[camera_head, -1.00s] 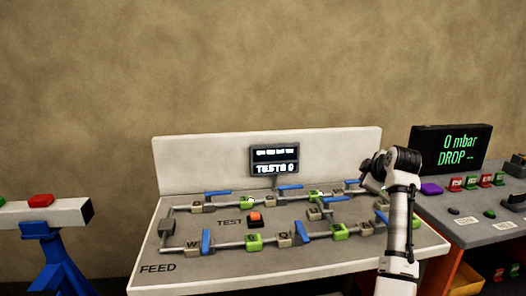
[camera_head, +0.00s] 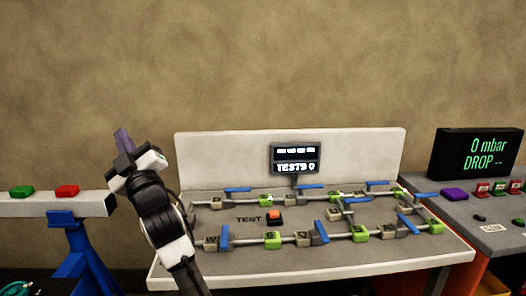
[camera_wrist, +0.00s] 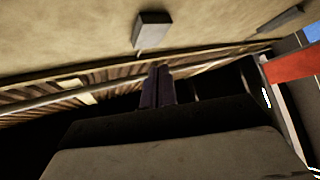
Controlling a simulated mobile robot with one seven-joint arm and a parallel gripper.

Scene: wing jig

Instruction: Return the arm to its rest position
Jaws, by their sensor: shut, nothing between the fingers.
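My gripper (camera_head: 123,139) is raised at the left of the head view, in front of the wall and left of the grey test panel (camera_head: 300,259). Its dark purple fingers point up and are together with nothing between them. In the wrist view my gripper (camera_wrist: 158,86) shows the two fingers side by side, touching. My arm is bent, and its black and white links cover the left end of the panel.
A white beam (camera_head: 30,207) on a blue stand (camera_head: 88,262) carries a green block (camera_head: 21,192) and a red block (camera_head: 67,191), close left of my arm. The panel holds pipes, blue levers and an orange TEST button (camera_head: 274,215). A black display (camera_head: 476,154) stands right.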

